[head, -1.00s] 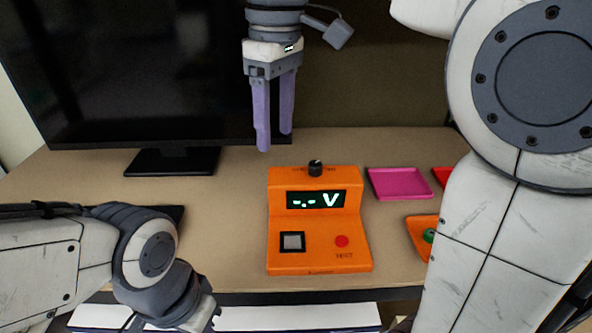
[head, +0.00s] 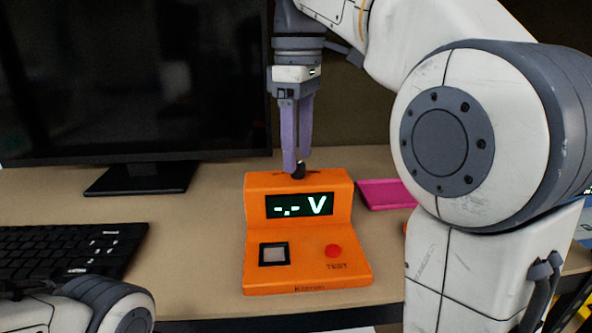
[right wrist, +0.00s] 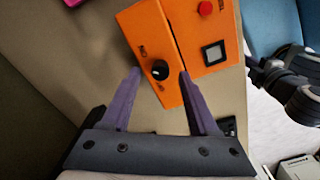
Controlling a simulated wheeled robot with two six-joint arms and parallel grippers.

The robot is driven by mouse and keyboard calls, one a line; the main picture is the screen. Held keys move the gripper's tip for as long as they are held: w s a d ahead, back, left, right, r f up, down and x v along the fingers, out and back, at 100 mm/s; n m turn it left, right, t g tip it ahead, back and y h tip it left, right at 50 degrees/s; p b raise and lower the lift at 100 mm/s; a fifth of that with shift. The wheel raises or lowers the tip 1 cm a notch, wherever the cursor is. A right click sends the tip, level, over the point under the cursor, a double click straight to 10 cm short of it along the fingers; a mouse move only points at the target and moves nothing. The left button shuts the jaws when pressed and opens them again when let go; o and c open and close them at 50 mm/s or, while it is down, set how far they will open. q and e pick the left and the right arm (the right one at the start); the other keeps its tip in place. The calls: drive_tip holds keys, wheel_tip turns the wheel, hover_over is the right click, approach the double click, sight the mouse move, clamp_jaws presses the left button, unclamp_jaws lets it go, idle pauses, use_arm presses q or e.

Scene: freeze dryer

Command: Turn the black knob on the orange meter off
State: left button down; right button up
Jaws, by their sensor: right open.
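The orange meter (head: 298,236) stands on the table, its lit display reading "-.- V". The black knob (head: 298,172) is on its top and is partly hidden by my fingers in the head view. In the right wrist view the knob (right wrist: 159,70) shows a small white mark, with small labels beside it too blurred to read surely. My right gripper (head: 296,165) points down at the knob. Its purple fingers are open, one on each side of the knob in the right wrist view (right wrist: 160,73). I cannot tell whether they touch it. My left gripper is outside the head view.
A black monitor (head: 130,80) stands behind at the left, with a keyboard (head: 70,248) in front of it. A pink tray (head: 385,194) lies right of the meter. On the meter's front are a square button (head: 273,254) and a red TEST button (head: 333,251).

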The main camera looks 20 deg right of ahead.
drive_tip(key=shift+f, duration=0.9)
clamp_jaws()
drive_tip(key=shift+a, duration=0.1)
drive_tip(key=shift+r, duration=0.1)
